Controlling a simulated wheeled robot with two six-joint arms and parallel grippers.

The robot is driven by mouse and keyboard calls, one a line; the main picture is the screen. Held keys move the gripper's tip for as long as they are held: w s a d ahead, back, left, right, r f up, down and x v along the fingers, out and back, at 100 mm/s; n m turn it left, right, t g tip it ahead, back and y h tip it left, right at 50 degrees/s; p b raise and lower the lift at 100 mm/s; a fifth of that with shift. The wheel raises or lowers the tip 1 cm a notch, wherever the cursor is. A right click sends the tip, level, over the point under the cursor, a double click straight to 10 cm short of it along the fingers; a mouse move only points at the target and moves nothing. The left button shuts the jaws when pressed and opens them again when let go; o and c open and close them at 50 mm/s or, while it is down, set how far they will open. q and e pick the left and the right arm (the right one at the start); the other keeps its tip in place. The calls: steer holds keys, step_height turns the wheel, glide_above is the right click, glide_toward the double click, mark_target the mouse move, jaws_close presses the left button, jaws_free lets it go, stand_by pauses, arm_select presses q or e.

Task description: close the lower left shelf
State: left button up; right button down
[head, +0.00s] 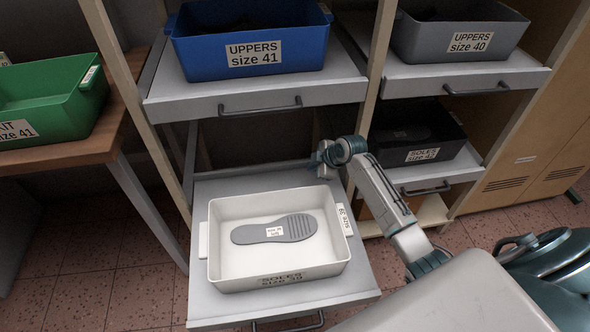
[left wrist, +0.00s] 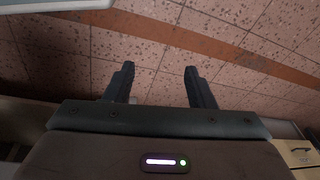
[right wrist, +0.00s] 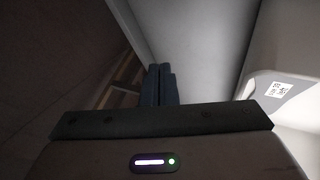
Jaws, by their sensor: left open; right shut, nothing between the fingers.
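The lower left shelf (head: 208,305) is a grey pull-out tray that stands well out of the rack. Its dark bar handle (head: 300,325) is at the front, cut by the bottom edge of the head view. A white bin labelled SOLES (head: 229,211) stands on it, with a grey shoe sole (head: 298,226) inside. My right gripper (head: 322,170) is by the shelf's back right part, behind the bin, shut and empty; its closed fingers (right wrist: 158,84) show in the right wrist view. My left gripper (left wrist: 158,85) is open and empty above the floor, outside the head view.
Above is a shelf with a blue bin (head: 206,51). On the right, grey (head: 415,38) and black (head: 450,140) bins stand on two shelves beside a wooden cabinet (head: 530,150). A green bin (head: 60,102) sits on a table at left.

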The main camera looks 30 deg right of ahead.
glide_toward(298, 178)
steer(key=w+a+f, duration=0.3)
steer(key=shift+w+f+b, duration=0.1)
steer(key=shift+w+b, duration=0.15)
steer(key=shift+b, duration=0.15)
steer(key=shift+w+d, duration=0.15)
steer(key=shift+w, duration=0.4)
steer(key=shift+w+d, duration=0.15)
steer(key=shift+w, duration=0.4)
arm_select(q)
steer(key=shift+w+d+r, duration=0.1)
steer(key=shift+w+r, duration=0.15)
steer(key=shift+r, duration=0.7)
steer(key=shift+w+r, duration=0.25)
steer(key=shift+r, duration=0.65)
arm_select(e)
steer(key=shift+w+d, duration=0.25)
steer(key=shift+w, duration=0.55)
